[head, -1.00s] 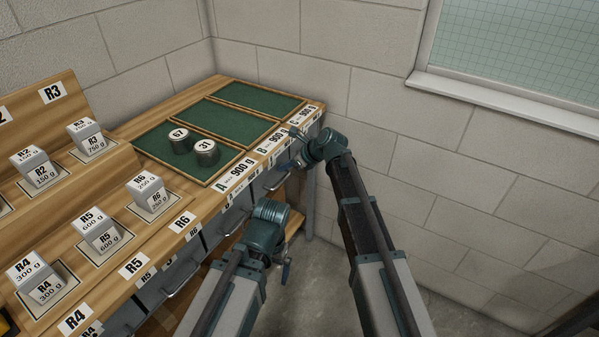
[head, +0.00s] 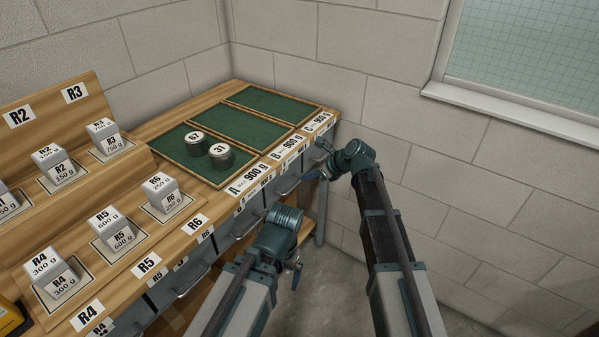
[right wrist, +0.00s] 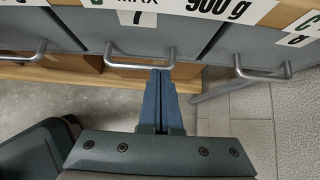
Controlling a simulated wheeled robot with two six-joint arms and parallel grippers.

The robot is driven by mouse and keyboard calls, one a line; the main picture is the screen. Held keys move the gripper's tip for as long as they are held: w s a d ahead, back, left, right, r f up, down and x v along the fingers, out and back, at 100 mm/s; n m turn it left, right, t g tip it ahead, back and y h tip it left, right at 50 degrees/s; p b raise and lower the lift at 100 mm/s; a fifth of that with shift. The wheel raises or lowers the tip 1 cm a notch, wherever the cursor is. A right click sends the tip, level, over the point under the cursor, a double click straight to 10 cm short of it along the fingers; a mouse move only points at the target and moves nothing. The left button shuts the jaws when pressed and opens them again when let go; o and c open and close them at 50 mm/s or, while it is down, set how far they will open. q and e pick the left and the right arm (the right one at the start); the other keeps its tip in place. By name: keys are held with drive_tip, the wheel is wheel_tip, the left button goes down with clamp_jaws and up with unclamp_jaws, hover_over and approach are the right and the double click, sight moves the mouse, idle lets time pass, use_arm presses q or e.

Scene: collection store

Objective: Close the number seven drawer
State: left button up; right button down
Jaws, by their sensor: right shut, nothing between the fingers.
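The number seven drawer (right wrist: 190,42) has a grey front with a silver bar handle (right wrist: 140,64) and a label with a 7 above it in the right wrist view. Its front looks about level with the drawers on either side, with no open gap showing. My right gripper (right wrist: 160,75) is shut and empty, its blue fingertips at the right part of that handle; I cannot tell if they touch it. In the head view my right gripper (head: 318,166) is by the bench's far front end. My left gripper (head: 294,266) is lower and nearer; its jaws are too small to read.
The wooden bench (head: 190,235) carries green-lined trays (head: 225,130), two metal cylinders marked 67 and 31 (head: 221,158), and several labelled weight blocks (head: 112,232). A block wall (head: 440,170) stands beyond my right arm. Grey floor is free below.

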drive_tip(key=p+v, duration=0.5)
drive_tip(key=v, duration=0.4)
drive_tip(key=shift+s+r, duration=0.1)
drive_tip(key=s+r+n+g+h+p, duration=0.1)
drive_tip(key=s+n+h+p, duration=0.2)
drive_tip(key=s+n, duration=0.6)
drive_tip(key=s+r+n+g+h+p, duration=0.1)
drive_tip(key=s+n+g+h+p, duration=0.1)
drive_tip(key=s+n, duration=0.7)
drive_tip(key=s+a+r+n+g+h+p, duration=0.1)
drive_tip(key=s+n+g+h+p, duration=0.1)
drive_tip(key=s+n, duration=0.8)
drive_tip(key=shift+n+h+p, duration=0.3)
drive_tip(key=shift+h+p, duration=0.6)
drive_tip(key=shift+p, duration=0.4)
drive_tip(key=shift+a+r, duration=0.1)
